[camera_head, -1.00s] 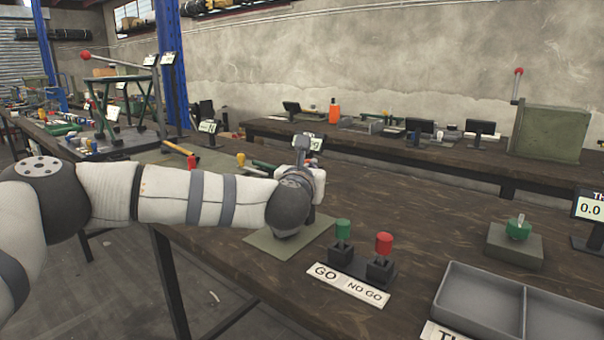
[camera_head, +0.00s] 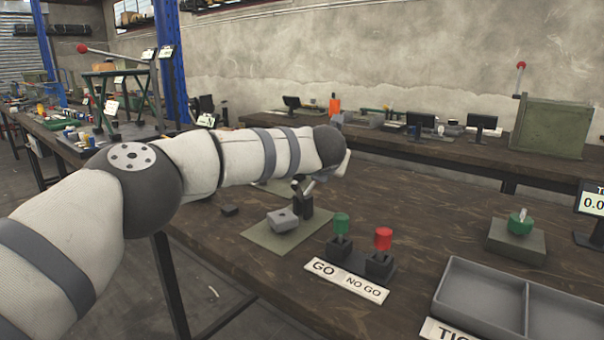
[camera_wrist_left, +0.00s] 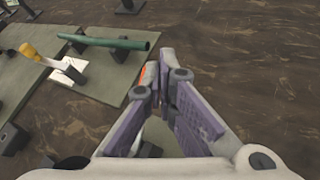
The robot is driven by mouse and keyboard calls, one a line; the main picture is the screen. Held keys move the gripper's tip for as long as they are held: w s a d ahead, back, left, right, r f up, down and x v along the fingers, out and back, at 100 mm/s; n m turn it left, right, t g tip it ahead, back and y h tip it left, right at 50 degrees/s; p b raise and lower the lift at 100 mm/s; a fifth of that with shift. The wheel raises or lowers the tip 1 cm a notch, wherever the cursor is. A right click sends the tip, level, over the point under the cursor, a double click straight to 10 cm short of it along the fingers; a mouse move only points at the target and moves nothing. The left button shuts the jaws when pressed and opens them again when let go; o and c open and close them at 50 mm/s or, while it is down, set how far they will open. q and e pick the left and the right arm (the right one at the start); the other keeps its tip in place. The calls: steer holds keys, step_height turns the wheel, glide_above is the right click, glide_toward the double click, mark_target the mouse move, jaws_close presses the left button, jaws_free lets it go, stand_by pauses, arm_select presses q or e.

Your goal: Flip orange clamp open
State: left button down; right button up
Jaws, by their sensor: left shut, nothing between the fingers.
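In the left wrist view, my left gripper (camera_wrist_left: 161,70) is shut and empty, with its fingertips together. A small orange strip (camera_wrist_left: 148,72), perhaps part of the clamp, shows just behind one fingertip; the fingers hide most of it, and I cannot tell whether they touch. In the head view, my left arm reaches across the bench, with its wrist above a green mat (camera_head: 262,236). A grey block (camera_head: 283,219) sits on this mat beside a dark upright post (camera_head: 306,205). The clamp's orange part cannot be made out there. My right gripper is not in view.
A green knob (camera_head: 341,224) and a red knob (camera_head: 383,239) stand right of the mat, behind GO and NO GO labels (camera_head: 347,282). A grey tray (camera_head: 480,296) is at front right.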

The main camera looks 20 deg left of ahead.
arm_select(q)
steer(key=shift+w+d+f, duration=0.15)
steer(key=shift+w+f, duration=0.25)
steer(key=shift+f, duration=0.05)
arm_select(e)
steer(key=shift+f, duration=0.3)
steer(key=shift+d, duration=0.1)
